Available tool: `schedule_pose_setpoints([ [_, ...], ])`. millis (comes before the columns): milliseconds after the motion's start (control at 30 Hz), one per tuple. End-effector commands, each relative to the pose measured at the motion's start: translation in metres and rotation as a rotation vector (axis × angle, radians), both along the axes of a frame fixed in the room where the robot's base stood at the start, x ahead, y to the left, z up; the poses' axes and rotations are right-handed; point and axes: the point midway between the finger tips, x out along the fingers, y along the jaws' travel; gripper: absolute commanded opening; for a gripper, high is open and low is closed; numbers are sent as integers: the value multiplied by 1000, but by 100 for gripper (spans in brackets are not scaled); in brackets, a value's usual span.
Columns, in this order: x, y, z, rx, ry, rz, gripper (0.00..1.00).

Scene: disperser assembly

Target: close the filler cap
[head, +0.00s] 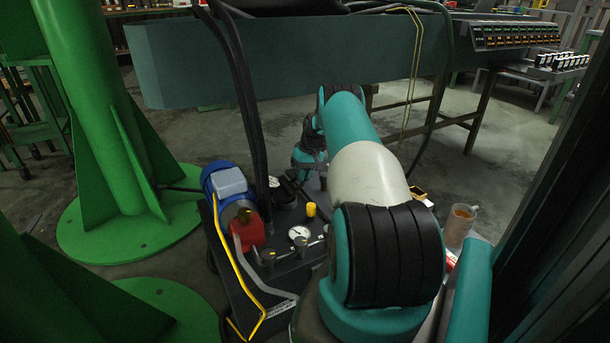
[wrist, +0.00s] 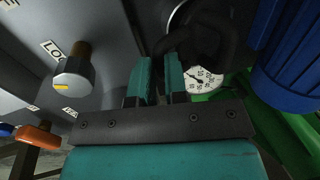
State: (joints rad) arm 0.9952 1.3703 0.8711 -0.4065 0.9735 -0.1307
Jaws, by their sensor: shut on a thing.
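In the wrist view my gripper (wrist: 159,68) shows as two teal fingers set close together. A black, bent, handle-like part (wrist: 207,34) lies at their tips and is dark against the panel; I take it to be the filler cap. The fingers are shut on it, though the contact itself is hard to make out. Whether the cap sits flush or is raised cannot be told. In the head view my arm and the dark shadow cover much of the gripper area above the machine's top.
In the wrist view a white dial gauge (wrist: 202,78) is close right of the fingers, with a blue ribbed motor (wrist: 291,68) beyond. A grey knob (wrist: 73,74) is on the left. In the head view a yellow cap (head: 311,210) and hanging black cables (head: 243,110) are nearby.

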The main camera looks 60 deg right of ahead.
Motion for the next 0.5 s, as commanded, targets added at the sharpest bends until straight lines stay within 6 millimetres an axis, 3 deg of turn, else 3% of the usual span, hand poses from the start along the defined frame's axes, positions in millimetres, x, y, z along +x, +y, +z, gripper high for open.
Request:
schedule_pose_setpoints([
  [100, -3, -1, -15, 7, 4, 5, 0],
  [133, -2, -1, -10, 7, 3, 5, 3],
  [300, -3, -3, -8, 4, 3, 1, 40],
  [500, -3, -4, -7, 2, 2, 0, 40],
])
